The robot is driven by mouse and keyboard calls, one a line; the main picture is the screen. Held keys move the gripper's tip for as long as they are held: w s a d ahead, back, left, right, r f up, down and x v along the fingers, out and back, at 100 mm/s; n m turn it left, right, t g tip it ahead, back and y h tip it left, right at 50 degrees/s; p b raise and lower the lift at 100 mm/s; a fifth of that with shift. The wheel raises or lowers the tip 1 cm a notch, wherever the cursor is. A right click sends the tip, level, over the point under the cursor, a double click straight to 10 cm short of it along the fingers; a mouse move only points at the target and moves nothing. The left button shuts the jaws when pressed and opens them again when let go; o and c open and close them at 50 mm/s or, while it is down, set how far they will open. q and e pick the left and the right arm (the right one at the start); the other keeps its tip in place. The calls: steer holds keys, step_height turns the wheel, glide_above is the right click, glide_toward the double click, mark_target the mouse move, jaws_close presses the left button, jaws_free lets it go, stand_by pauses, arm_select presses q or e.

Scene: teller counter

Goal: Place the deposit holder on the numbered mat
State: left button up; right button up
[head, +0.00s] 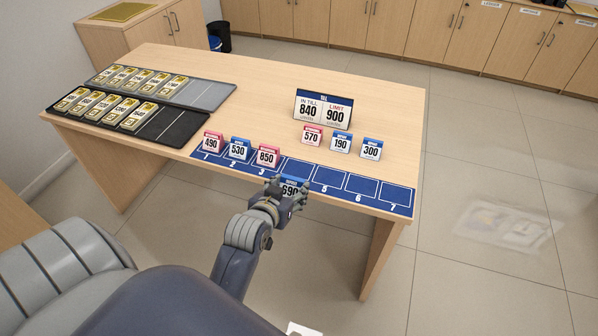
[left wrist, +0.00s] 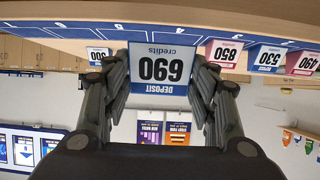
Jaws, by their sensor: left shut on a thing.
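My left gripper (head: 283,208) is shut on a blue deposit holder (head: 291,187) reading 690, at the mat's front edge by the fourth square. In the left wrist view the picture is upside down; the holder (left wrist: 160,70) stands between both fingers (left wrist: 160,95), its lower edge close to the mat. I cannot tell if it touches. The blue numbered mat (head: 362,185) runs along the table's front edge. Red 490 (head: 212,142), blue 530 (head: 239,149) and red 850 (head: 267,156) holders stand on squares 1, 2 and 3. Squares 5, 6 and 7 are bare.
Red 570 (head: 312,135), blue 190 (head: 341,142) and blue 300 (head: 371,149) holders stand behind the mat. A till sign (head: 323,108) reads 840 in till, limit 900. Grey (head: 205,95) and black (head: 180,127) trays with banknote stacks lie at the left.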

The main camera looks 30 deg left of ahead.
arm_select(q)
steer(key=w+a, duration=0.3)
steer(key=w, duration=0.4)
glide_above(296, 172)
steer(key=shift+d+f+p, duration=0.1)
steer(key=shift+f+p, duration=0.3)
steer(key=shift+f, duration=0.3)
step_height(296, 172, down, 3)
steer(key=shift+r, duration=0.15)
steer(key=shift+f, duration=0.45)
arm_select(e)
steer(key=shift+d+r, duration=0.15)
steer(key=shift+r, duration=0.4)
arm_select(q)
steer(key=o, duration=1.1)
steer(key=shift+f, duration=0.15)
steer(key=shift+c, duration=0.2)
arm_select(e)
steer(key=shift+a, duration=0.3)
